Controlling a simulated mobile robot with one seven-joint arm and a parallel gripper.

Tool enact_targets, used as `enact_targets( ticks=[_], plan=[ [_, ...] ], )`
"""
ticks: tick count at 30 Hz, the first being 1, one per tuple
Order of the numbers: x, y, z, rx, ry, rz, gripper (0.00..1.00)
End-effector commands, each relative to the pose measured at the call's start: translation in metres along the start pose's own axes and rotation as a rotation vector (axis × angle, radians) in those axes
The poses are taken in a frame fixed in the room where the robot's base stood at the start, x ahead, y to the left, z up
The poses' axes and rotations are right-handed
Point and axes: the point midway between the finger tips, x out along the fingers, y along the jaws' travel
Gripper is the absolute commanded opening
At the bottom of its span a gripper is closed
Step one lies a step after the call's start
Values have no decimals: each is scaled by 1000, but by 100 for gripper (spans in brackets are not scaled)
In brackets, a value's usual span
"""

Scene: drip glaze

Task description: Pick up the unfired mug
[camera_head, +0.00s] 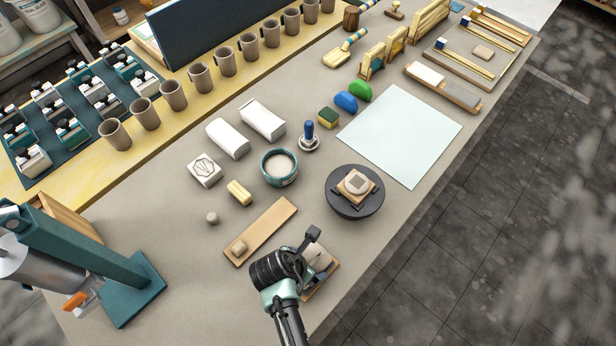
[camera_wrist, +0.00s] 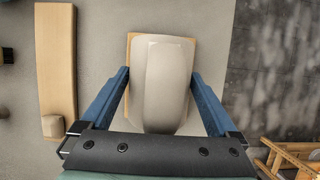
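A smooth pale grey-beige body with a rounded front, which I take to be the unfired mug (camera_wrist: 166,85), stands on a small wooden board (camera_wrist: 129,50) in the wrist view. My gripper (camera_wrist: 160,74) is open, with one blue finger on each side of it. A gap shows on the left; the right fingertip is very close to its side, and I cannot tell if it touches. In the head view my gripper (camera_head: 308,256) is at the worktable's front edge and hides most of the mug (camera_head: 317,257). No handle shows.
A long wooden board with a small block (camera_head: 262,230) lies left of my gripper. A dark turntable (camera_head: 355,207) stands behind it to the right. Several brown mugs (camera_head: 174,95) line the yellow shelf. A teal press (camera_head: 95,262) stands at left. The dark floor lies right of the table.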

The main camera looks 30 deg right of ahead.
Motion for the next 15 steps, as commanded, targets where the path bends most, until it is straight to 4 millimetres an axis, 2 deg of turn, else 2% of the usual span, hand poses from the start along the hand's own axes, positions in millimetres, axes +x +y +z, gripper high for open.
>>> enact_targets(
  ticks=[1,2,12,15],
  plan=[
    [0,0,0,0,0,0,84],
    [0,0,0,0,0,0,78],
    [0,0,0,0,0,0,17],
    [-1,1,1,0,-2,1,15]
  ],
)
